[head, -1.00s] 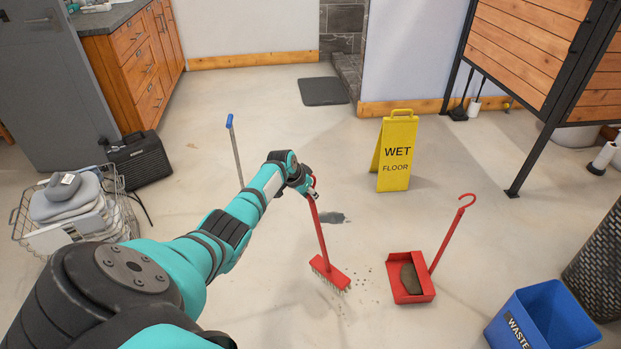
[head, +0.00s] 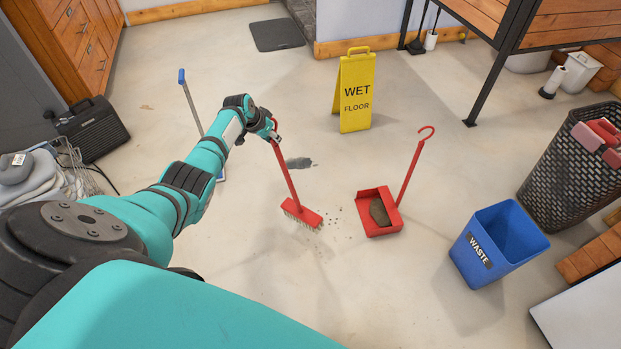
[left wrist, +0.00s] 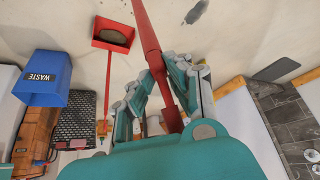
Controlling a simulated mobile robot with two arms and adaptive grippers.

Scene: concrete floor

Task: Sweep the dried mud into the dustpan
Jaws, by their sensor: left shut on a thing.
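My left gripper (head: 274,132) is shut on the red handle of the broom (head: 285,172). The broom stands tilted, its red head (head: 303,216) with pale bristles at the floor. The red dustpan (head: 383,230) with a tall hooked handle lies to the right of the broom head, apart from it. A brown clump of dried mud (head: 379,212) is in the pan. Small dark crumbs (head: 336,216) lie on the floor between broom and pan. The left wrist view shows the gripper (left wrist: 172,75) around the handle and the dustpan (left wrist: 100,42). My right gripper is not in view.
A blue waste bin (head: 500,245) stands right of the dustpan, a black basket (head: 570,160) beyond it. A yellow wet-floor sign (head: 356,95) stands behind. A dark patch (head: 299,163) marks the floor behind the broom. Floor in front of the pan is clear.

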